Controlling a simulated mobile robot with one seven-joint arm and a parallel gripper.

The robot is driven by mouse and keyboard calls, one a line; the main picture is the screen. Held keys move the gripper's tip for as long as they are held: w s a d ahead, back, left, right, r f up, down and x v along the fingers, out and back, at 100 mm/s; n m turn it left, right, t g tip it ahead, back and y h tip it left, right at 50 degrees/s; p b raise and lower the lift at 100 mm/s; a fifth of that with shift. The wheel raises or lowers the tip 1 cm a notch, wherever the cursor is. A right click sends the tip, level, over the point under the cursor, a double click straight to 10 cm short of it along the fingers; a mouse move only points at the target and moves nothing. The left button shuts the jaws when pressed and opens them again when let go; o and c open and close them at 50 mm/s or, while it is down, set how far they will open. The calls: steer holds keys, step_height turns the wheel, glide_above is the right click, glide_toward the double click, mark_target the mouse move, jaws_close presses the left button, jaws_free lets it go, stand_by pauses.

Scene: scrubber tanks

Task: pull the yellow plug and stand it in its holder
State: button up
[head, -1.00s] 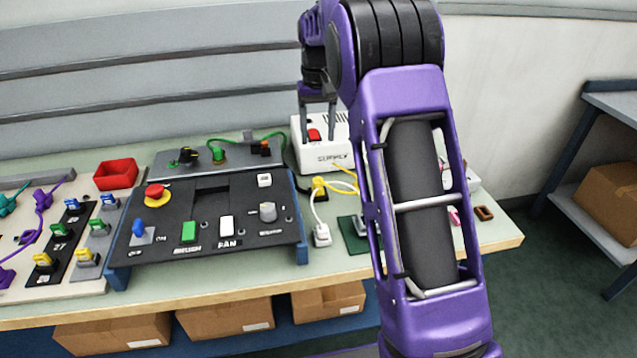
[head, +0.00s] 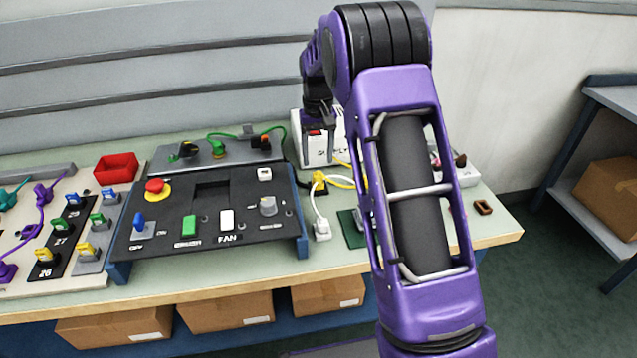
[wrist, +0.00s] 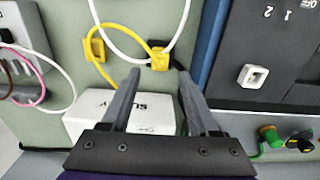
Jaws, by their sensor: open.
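A yellow plug (head: 319,181) sits in a dark socket on the bench, just right of the black control panel. In the wrist view the yellow plug (wrist: 159,60) has a yellow cable running to a second yellow piece (wrist: 95,48) at the left. I cannot tell whether that piece is the holder; my arm hides that area in the head view. My gripper (head: 317,160) is open and empty, pointing down above and slightly behind the plug. In the wrist view the plug shows between and just beyond the fingertips (wrist: 159,76).
The white supply box (head: 340,150) stands behind the plug, close to my gripper. The black control panel (head: 240,185) is on the left. A white plug (head: 321,229) with a white cord lies in front. A green plate (head: 350,229) is partly hidden by my arm.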

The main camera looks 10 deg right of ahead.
mark_target(318, 174)
step_height(318, 174, down, 7)
steer(key=b, duration=0.3)
steer(key=shift+r, duration=0.1)
stand_by(1.2)
jaws_close()
stand_by(0.3)
stand_by(1.1)
steer(key=o, duration=0.6)
jaws_free()
step_height(318, 174, up, 18)
steer(key=p, duration=0.2)
steer(key=shift+f+p, duration=0.25)
steer(key=shift+p, duration=0.05)
